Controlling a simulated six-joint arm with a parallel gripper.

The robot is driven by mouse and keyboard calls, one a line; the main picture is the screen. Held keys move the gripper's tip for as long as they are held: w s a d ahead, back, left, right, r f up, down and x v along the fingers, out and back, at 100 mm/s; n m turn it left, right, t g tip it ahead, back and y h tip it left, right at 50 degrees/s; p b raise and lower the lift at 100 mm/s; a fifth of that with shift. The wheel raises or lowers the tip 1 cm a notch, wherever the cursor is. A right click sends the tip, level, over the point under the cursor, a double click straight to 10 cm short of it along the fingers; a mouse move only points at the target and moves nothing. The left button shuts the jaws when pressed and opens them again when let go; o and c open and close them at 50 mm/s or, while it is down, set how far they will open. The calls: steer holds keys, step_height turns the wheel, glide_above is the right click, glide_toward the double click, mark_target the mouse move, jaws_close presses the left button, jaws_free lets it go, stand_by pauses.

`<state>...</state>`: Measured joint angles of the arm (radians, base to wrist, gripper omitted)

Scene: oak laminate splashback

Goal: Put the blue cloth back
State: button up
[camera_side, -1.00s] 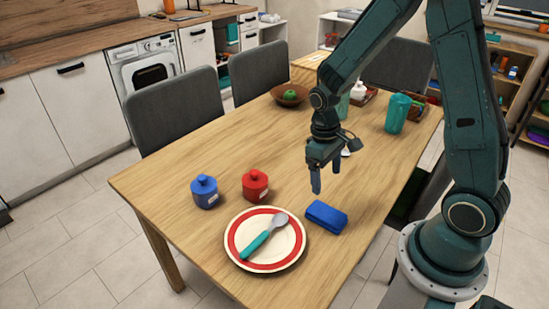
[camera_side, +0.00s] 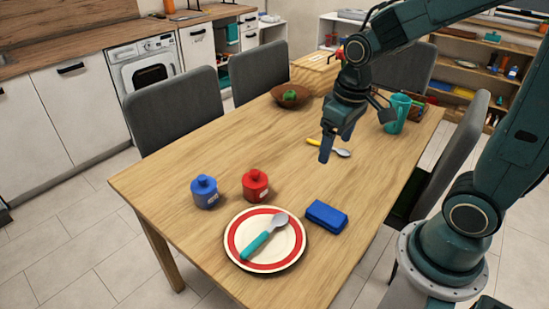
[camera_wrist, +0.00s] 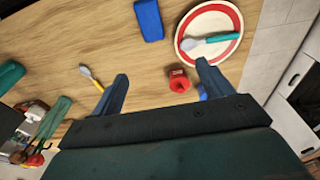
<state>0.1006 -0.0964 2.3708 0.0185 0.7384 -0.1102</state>
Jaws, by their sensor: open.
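The blue cloth (camera_side: 327,216) is a folded block lying on the wooden table, just right of the plate. It also shows at the top of the wrist view (camera_wrist: 149,20). My gripper (camera_side: 326,150) is above the table, behind the cloth and well apart from it. In the wrist view my gripper (camera_wrist: 160,82) has its two fingers spread wide with nothing between them.
A red-rimmed plate (camera_side: 233,234) holds a teal-handled spoon (camera_side: 257,244). A blue pot (camera_side: 205,193) and red pot (camera_side: 255,187) stand behind it. A yellow-handled spoon (camera_side: 317,142), bowl (camera_side: 277,99) and teal cup (camera_side: 397,117) are farther back. The table's left part is clear.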

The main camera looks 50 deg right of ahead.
steer(key=s+a+r+t, duration=0.3)
steer(key=s+r+t, duration=0.1)
steer(key=s+r, duration=0.5)
steer(key=shift+s+r, duration=0.25)
steer(key=shift+s, duration=0.1)
steer(key=shift+a, duration=0.1)
stand_by(1.1)
